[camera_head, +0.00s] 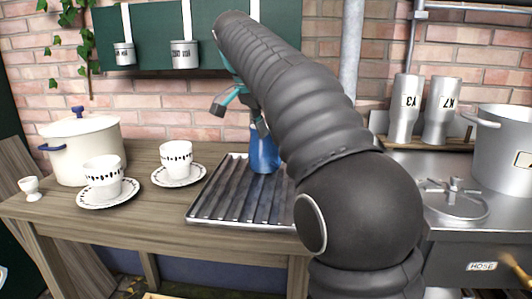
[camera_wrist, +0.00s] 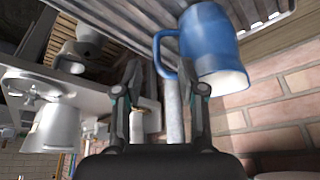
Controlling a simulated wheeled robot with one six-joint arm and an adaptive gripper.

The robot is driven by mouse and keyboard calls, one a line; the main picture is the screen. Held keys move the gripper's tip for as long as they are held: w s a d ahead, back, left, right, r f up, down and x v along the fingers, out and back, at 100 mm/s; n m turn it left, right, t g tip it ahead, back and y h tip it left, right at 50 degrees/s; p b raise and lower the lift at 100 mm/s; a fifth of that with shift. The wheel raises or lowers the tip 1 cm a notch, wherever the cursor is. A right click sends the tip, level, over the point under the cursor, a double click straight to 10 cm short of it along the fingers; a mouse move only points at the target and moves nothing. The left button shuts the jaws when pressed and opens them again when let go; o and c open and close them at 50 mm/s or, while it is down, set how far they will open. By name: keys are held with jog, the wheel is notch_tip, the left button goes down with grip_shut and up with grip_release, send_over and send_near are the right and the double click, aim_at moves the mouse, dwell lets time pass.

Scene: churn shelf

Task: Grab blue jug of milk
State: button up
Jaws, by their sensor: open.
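The blue jug (camera_head: 264,150) stands on the ridged metal drain tray (camera_head: 206,213) near its back edge, partly hidden behind my arm. In the wrist view the blue jug (camera_wrist: 207,42) is at upper centre-right, with its handle toward the left and white milk showing at its mouth. My gripper (camera_head: 243,103) is above and slightly left of the jug in the head view. In the wrist view my gripper (camera_wrist: 163,90) has its two fingers spread, with nothing between them; the jug lies beyond the fingertips, nearer the right finger. I see no contact with the jug.
Two patterned cups (camera_head: 103,171) (camera_head: 176,157) on saucers, a cream pot (camera_head: 82,147) and an egg cup (camera_head: 30,187) stand left on the wooden counter (camera_head: 140,222). Grey tumblers (camera_head: 405,112) and a large metal pot (camera_head: 505,150) stand right. A brick wall (camera_head: 165,110) is behind.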

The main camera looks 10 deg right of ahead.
aim_at(268, 150)
jog(key=shift+b+x, duration=0.55)
jog(key=shift+x, duration=2.7)
jog(key=shift+s+d, duration=0.15)
grip_shut()
jog(key=shift+r, duration=0.1)
